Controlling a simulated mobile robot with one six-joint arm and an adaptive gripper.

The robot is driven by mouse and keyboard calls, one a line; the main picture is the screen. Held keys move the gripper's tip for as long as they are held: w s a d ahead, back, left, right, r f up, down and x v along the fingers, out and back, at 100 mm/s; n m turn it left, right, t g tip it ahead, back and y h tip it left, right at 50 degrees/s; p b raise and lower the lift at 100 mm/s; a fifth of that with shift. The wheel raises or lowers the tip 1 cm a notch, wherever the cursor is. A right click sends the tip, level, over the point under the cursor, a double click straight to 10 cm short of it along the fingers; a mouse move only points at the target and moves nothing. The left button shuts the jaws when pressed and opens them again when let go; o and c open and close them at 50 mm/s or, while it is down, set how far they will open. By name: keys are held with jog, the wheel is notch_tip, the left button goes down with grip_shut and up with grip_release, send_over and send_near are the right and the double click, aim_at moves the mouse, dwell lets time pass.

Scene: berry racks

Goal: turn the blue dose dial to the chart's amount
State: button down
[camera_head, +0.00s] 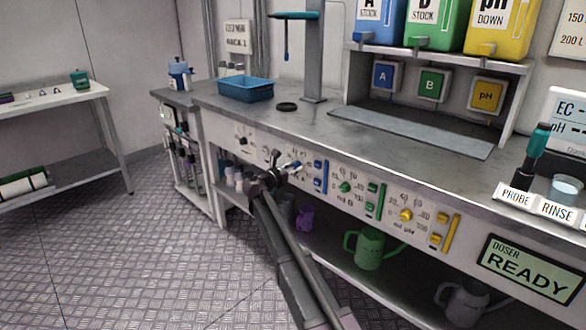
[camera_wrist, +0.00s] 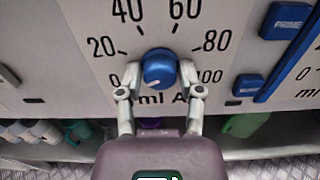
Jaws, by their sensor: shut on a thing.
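The blue dose dial (camera_wrist: 158,62) sits on a white panel, inside a printed scale from 0 to 100 marked "ml A". A pale mark on the dial's lower face lies toward the lower left, on the 0 side. My gripper (camera_wrist: 160,73) is shut on the dial, one finger on its left and one on its right.
A blue PRIME button (camera_wrist: 286,22) is right of the dial. A green dial (camera_head: 345,187) and a yellow dial (camera_head: 405,215) are farther right on the panel. A doser display (camera_head: 530,268) reads READY. A green jug (camera_head: 368,248) stands on the shelf below.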

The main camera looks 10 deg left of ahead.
jog(key=shift+w+m, duration=0.2)
jog(key=shift+m, duration=0.3)
dwell(0.4)
jog(key=m, duration=0.3)
jog(key=shift+r+m, duration=0.1)
jog(key=shift+m, duration=0.2)
jog(key=m, duration=0.4)
jog(key=shift+m, duration=0.3)
jog(key=m, duration=0.4)
jog(key=c, duration=1.4)
grip_release()
jog(key=m, duration=0.4)
jog(key=c, duration=1.4)
grip_release()
jog(key=shift+m, duration=0.4)
jog(key=c, duration=1.4)
grip_release()
jog(key=shift+c, duration=1.1)
grip_release()
